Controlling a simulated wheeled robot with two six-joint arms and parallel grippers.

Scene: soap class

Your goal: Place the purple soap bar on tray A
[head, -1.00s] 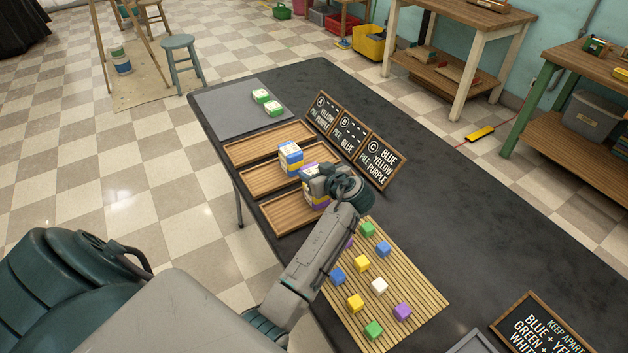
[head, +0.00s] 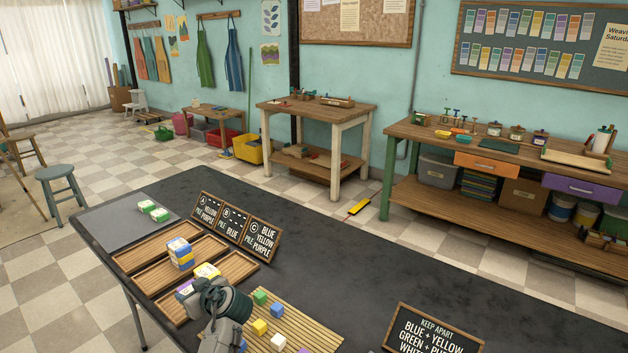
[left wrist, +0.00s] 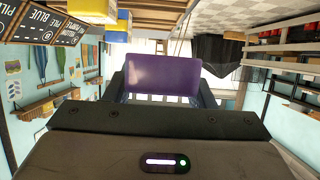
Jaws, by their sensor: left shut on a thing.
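My left gripper (left wrist: 162,92) is shut on the purple soap bar (left wrist: 162,80), which shows between its fingers in the left wrist view. In the head view the left gripper (head: 203,292) is over the near end of the trays, by a stack with a yellow-and-white top (head: 207,271); the arm hides part of this stack. Tray A (head: 140,255) is the far wooden tray, and its visible floor looks bare. Tray B (head: 150,281), in the middle, holds a blue, yellow and white stack (head: 181,252). Tray C (head: 169,311) is nearest. My right gripper is not in view.
Signs A, B and C (head: 235,226) stand along the trays' right ends. Green-and-white bars (head: 153,210) lie on a grey mat (head: 118,222) beyond tray A. A slatted mat (head: 290,314) with colored cubes lies right of the gripper. The table's right side is mostly clear.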

